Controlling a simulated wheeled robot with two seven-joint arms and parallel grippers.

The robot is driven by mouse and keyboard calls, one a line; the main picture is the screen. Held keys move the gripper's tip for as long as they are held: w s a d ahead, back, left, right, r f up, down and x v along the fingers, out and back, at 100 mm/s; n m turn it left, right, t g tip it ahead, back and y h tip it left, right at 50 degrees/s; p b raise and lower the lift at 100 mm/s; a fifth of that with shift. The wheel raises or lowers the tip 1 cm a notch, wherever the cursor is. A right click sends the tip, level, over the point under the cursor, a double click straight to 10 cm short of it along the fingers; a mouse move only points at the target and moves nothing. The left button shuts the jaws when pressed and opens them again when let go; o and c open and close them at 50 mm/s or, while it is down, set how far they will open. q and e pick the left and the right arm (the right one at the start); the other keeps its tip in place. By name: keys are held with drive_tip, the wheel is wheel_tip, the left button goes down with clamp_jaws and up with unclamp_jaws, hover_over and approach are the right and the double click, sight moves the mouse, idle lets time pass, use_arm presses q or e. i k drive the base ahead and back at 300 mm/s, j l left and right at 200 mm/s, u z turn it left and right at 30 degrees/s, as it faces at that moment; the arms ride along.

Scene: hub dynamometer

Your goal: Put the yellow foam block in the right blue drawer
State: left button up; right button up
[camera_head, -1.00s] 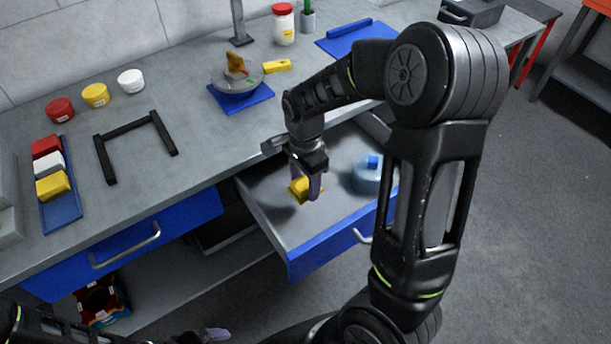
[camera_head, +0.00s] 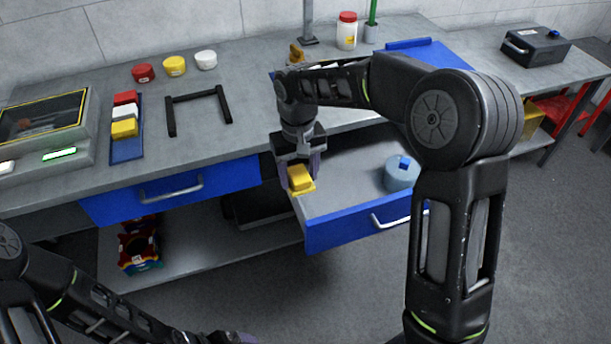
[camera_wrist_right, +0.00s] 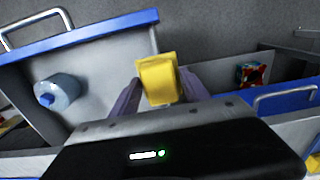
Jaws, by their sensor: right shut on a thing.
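The yellow foam block (camera_head: 300,180) is held between the fingers of my right gripper (camera_head: 301,172), which is shut on it and points down. It also shows in the right wrist view (camera_wrist_right: 158,78). The right blue drawer (camera_head: 345,228) is pulled open; its blue front also shows in the right wrist view (camera_wrist_right: 85,35). The block appears over the drawer's left side wall, near the front corner; its height above the wall is hard to tell. A light-blue round thing (camera_head: 402,175) sits inside the drawer. My left gripper (camera_head: 226,338) is at the bottom edge, partly cut off.
The left blue drawer (camera_head: 165,190) is shut. On the bench are a blue tray (camera_head: 127,153) with red, white and yellow blocks, a black frame (camera_head: 198,96) and several small jars. A red and blue item (camera_head: 138,248) lies on the lower shelf. The drawer's middle floor is clear.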

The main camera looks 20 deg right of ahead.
sight(336, 200)
drive_tip(key=i+l, duration=0.1)
drive_tip(key=l, duration=0.95)
drive_tip(key=i+l, duration=0.1)
drive_tip(key=l, duration=0.95)
drive_tip(key=u, duration=1.15)
